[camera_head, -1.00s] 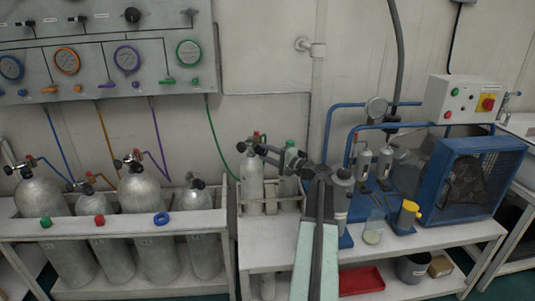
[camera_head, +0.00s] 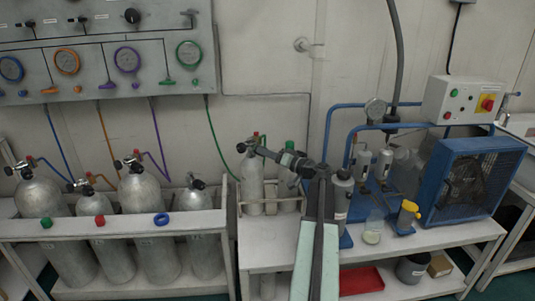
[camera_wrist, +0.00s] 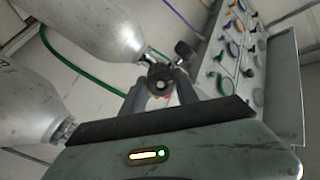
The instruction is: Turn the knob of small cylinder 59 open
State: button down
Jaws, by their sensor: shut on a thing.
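The small silver cylinder (camera_head: 252,190) stands upright in the white rack on the bench in the head view. Its number is not legible. My gripper (camera_head: 262,150) reaches in from the right at its valve. In the wrist view my gripper (camera_wrist: 170,88) has its two fingers on either side of a dark round knob (camera_wrist: 160,85) and is shut on it. A second black knob (camera_wrist: 183,50) sits just beyond, on the same valve. The cylinder body (camera_wrist: 95,25) runs to the upper left there.
A second small cylinder with a green top (camera_head: 289,185) stands just right, partly behind my arm. Large cylinders (camera_head: 140,190) stand in a rack at left. A green hose (camera_head: 215,135) hangs behind. A blue compressor (camera_head: 470,180) and bottles fill the bench at right.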

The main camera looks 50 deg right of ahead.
jog(key=shift+n, duration=1.1)
jog(key=c, duration=0.9)
grip_release()
jog(key=s, duration=0.5)
jog(key=s+d, duration=0.1)
jog(key=s, duration=0.1)
jog(key=shift+s, duration=0.35)
jog(key=shift+a+f, duration=0.1)
